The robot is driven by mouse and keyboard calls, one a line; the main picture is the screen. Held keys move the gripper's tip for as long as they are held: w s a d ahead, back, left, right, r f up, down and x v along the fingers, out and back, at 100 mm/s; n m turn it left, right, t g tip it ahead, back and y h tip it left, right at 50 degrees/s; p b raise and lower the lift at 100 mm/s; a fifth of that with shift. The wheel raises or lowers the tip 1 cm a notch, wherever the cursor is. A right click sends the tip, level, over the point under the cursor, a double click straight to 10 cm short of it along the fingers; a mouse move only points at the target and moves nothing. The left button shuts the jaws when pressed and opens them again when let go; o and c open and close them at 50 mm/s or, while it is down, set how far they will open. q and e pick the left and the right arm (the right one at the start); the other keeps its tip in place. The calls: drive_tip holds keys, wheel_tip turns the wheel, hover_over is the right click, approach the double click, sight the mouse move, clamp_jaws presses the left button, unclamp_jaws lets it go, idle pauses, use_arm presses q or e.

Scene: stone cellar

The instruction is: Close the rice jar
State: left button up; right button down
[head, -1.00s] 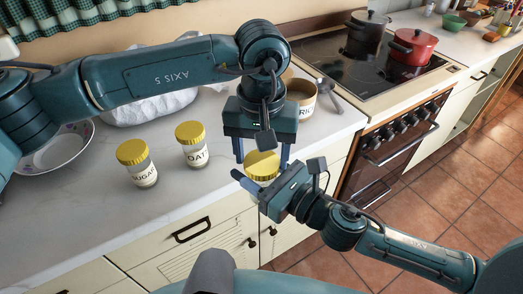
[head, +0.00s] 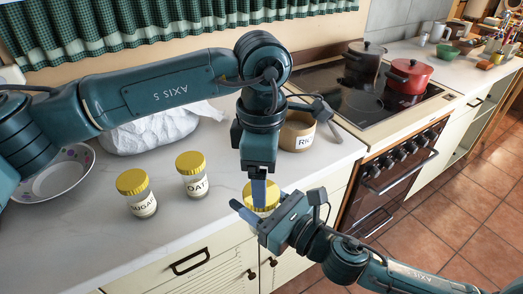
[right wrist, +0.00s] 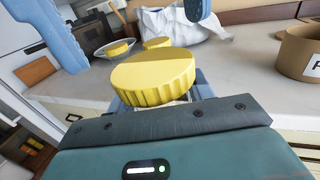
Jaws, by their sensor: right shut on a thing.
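A jar with a ridged yellow lid (head: 272,200) is held just off the counter's front edge. The lid fills the middle of the right wrist view (right wrist: 150,78), with a little pale jar body under it. My right gripper (head: 250,213) is shut on the jar body below the lid. My left gripper (head: 260,192) points down at the lid, seen edge-on. The jar's label is hidden, and I cannot tell how firmly the lid sits.
Lidded sugar (head: 138,200) and oat (head: 196,182) jars stand on the counter (head: 95,235). A tan open tub (head: 297,135), labelled "RI…", stands behind my left gripper. A bowl (head: 60,180) and white sack (head: 150,135) are at left. Pots stand on the stove at right.

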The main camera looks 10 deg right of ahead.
sight(261, 212)
use_arm(q)
drive_tip(key=n, duration=0.3)
drive_tip(key=r+n, duration=0.1)
drive_tip(key=n, duration=0.2)
drive_tip(key=shift+r+n, duration=0.15)
drive_tip(key=shift+n, duration=0.25)
drive_tip(key=n, duration=0.3)
drive_tip(key=r+n, duration=0.1)
drive_tip(key=n, duration=0.5)
drive_tip(key=r+n, duration=0.1)
drive_tip(key=n, duration=0.2)
drive_tip(key=shift+n, duration=0.3)
drive_tip(key=n, duration=0.3)
drive_tip(key=r+n, duration=0.1)
drive_tip(key=n, duration=0.2)
drive_tip(key=shift+s+a+n, duration=0.1)
drive_tip(key=shift+n, duration=0.2)
drive_tip(key=shift+f, duration=4)
